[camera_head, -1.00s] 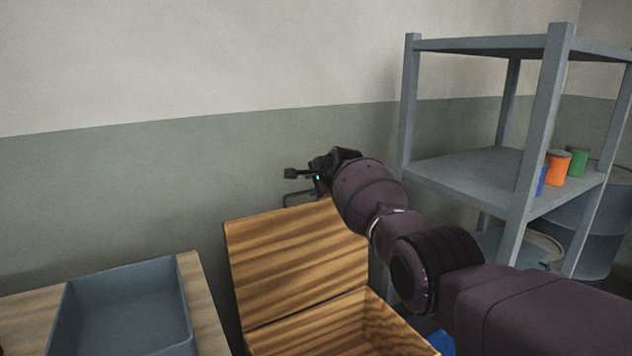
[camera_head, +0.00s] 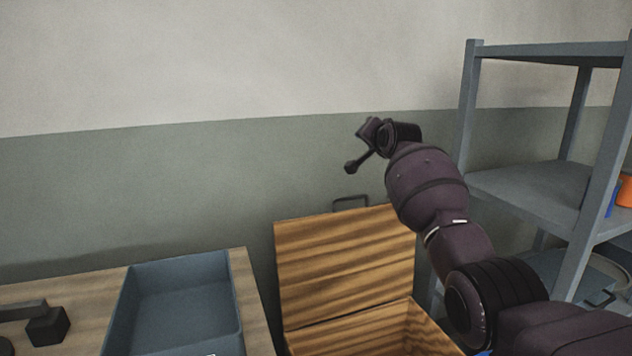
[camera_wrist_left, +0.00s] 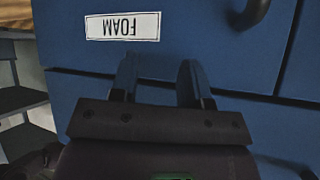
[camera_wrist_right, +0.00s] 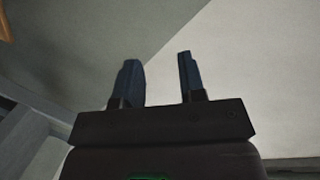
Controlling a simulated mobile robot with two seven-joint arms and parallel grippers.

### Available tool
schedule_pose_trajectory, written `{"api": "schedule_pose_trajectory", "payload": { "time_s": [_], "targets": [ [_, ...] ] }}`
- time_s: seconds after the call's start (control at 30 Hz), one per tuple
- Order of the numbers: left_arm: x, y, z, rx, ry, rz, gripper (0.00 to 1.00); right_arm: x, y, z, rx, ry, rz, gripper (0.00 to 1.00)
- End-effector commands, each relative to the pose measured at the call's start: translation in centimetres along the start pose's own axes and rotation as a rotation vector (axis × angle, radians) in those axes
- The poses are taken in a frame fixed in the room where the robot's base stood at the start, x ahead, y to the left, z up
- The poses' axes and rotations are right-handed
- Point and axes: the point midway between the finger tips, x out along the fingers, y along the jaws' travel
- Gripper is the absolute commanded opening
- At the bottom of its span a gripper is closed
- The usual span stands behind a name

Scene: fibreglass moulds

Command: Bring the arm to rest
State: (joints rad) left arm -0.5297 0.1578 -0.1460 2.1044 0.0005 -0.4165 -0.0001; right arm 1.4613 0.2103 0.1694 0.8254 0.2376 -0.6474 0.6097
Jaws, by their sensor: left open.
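My right arm comes in from the right in the head view, with its gripper (camera_head: 362,150) raised before the wall, above the open wooden chest's lid. In the right wrist view its two fingers (camera_wrist_right: 158,58) stand apart with nothing between them. My left gripper does not show in the head view. In the left wrist view its fingers (camera_wrist_left: 157,68) are apart and empty, in front of a blue drawer cabinet (camera_wrist_left: 215,30). Whether they touch the cabinet cannot be told.
The wooden chest (camera_head: 345,262) stands open, a dark handle (camera_head: 350,201) on its lid's top edge. A grey-blue tray (camera_head: 185,300) sits on a wooden table (camera_head: 245,290) at left. A grey shelf (camera_head: 530,190) stands at right. The cabinet bears a FOAM label (camera_wrist_left: 122,26).

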Motion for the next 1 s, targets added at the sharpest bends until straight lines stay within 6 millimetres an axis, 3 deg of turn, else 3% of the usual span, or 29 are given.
{"api": "schedule_pose_trajectory", "payload": {
  "time_s": [0.17, 0.37, 0.67, 1.0],
  "targets": [
    [-0.3, 0.1, -0.1, -0.009, 0.002, -0.003, 0.43, -2.5, 1.8, 0.8, -0.238, 0.107, -0.034, 0.37],
    [-0.7, 0.2, 0.2, -0.018, -0.004, -0.006, 0.43, -5.9, 5.5, 4.0, -0.452, 0.181, -0.035, 0.37],
    [-0.8, 0.0, -0.3, -0.015, 0.005, -0.007, 0.43, -11.9, 11.7, 10.4, -0.672, 0.219, -0.013, 0.37],
    [-1.1, -0.3, -1.2, -0.005, 0.019, -0.008, 0.43, -20.4, 18.3, 18.4, -0.813, 0.194, 0.022, 0.37]
  ]
}}
